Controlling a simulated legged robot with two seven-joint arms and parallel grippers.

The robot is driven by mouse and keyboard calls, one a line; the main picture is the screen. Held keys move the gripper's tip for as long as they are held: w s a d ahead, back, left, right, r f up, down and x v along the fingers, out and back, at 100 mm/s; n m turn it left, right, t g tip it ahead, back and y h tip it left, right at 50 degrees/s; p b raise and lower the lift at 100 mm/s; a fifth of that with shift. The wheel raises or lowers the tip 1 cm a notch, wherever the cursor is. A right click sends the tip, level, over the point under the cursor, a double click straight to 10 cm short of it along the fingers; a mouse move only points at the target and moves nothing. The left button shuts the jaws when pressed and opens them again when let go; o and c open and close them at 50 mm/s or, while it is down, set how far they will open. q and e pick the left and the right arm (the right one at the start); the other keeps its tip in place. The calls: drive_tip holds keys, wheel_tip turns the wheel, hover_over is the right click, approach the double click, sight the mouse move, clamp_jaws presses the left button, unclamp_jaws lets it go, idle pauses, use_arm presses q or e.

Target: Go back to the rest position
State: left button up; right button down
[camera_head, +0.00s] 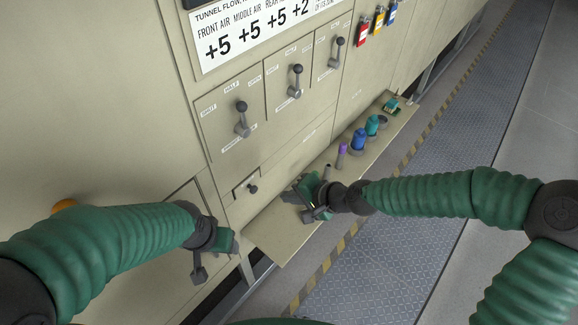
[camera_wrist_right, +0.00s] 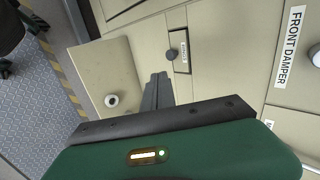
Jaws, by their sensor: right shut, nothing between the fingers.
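My right gripper (camera_head: 300,194) is over the near end of the beige shelf (camera_head: 268,238), close to the furnace front. In the right wrist view its dark fingers (camera_wrist_right: 156,92) are together with nothing between them. They point toward the panel by a small dark knob (camera_wrist_right: 171,55). My left gripper (camera_head: 212,258) hangs low at the left, in front of the lower furnace panel. Its fingers are too unclear to tell whether they are open or shut, and I see nothing held in it.
Several lever switches, one of them here (camera_head: 242,120), line the panel. The shelf holds a purple item (camera_head: 342,154), a blue bottle (camera_head: 359,139), a teal bottle (camera_head: 373,124) and a small green item (camera_head: 392,106). The grey walkway (camera_head: 380,265) at the right looks clear.

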drive_tip(key=s+d+f+n+g+h+b, duration=0.2)
drive_tip(key=s+d+f+n+h+b, duration=0.25)
drive_tip(key=d+f, duration=0.65)
use_arm(q)
wheel_tip(320, 180, down, 11)
drive_tip(key=d+b, duration=0.1)
drive_tip(key=b, duration=0.5)
drive_tip(key=shift+d+r, duration=0.15)
use_arm(e)
drive_tip(key=s+d+n+h, duration=0.2)
drive_tip(key=s+d+h, duration=0.1)
drive_tip(key=s+d, duration=0.7)
drive_tip(key=shift+s+d+f, duration=0.25)
drive_tip(key=shift+d+f, duration=0.15)
drive_tip(key=shift+d, duration=1.45)
